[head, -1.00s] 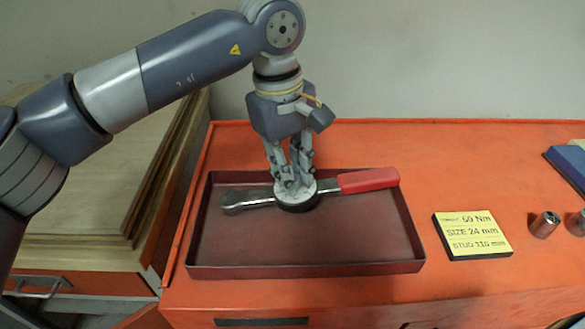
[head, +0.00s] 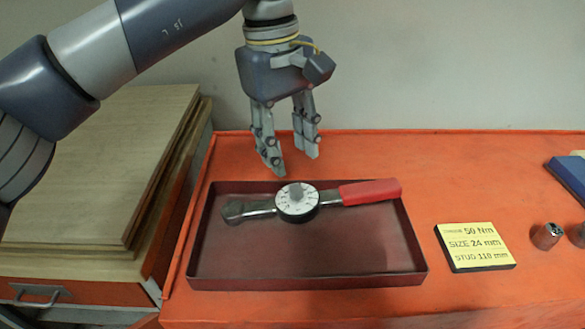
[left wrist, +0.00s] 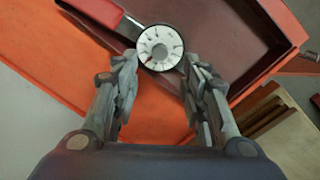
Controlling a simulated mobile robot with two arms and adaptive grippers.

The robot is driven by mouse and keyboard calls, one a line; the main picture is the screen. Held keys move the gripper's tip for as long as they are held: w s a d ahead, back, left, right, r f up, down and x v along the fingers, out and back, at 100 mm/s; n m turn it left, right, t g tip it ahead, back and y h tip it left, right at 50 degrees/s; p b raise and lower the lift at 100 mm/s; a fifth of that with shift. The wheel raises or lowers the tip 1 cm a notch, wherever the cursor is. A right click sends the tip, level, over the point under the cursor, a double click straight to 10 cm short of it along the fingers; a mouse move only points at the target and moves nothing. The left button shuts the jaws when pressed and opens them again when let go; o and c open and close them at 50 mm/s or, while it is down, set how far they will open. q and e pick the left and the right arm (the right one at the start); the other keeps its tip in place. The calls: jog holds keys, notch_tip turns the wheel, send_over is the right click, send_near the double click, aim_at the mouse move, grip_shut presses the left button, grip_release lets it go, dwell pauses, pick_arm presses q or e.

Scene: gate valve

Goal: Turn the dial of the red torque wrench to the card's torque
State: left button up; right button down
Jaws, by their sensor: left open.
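The torque wrench (head: 365,192) with a red handle lies in a dark red tray (head: 310,281) on the orange bench. Its round white dial (head: 297,201) has a grey knob in the middle and faces up; the marks are too small to read. The dial also shows in the left wrist view (left wrist: 160,47), beyond my fingertips. My left gripper (head: 292,164) is open and empty, above and behind the dial, apart from it. The yellow card (head: 473,244) right of the tray reads torque 50 Nm, size 24 mm, stud 110 mm. My right gripper is not in view.
Metal sockets (head: 546,236) stand right of the card, and a blue object (head: 568,172) lies at the right edge. Wooden boards (head: 95,170) are stacked left of the bench. A grey wall is behind the bench. The bench around the card is mostly clear.

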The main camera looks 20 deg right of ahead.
pick_arm(q)
jog(key=shift+a+r, duration=0.15)
jog(key=shift+r, duration=0.95)
jog(key=shift+a+r, duration=0.1)
jog(key=shift+r, duration=0.95)
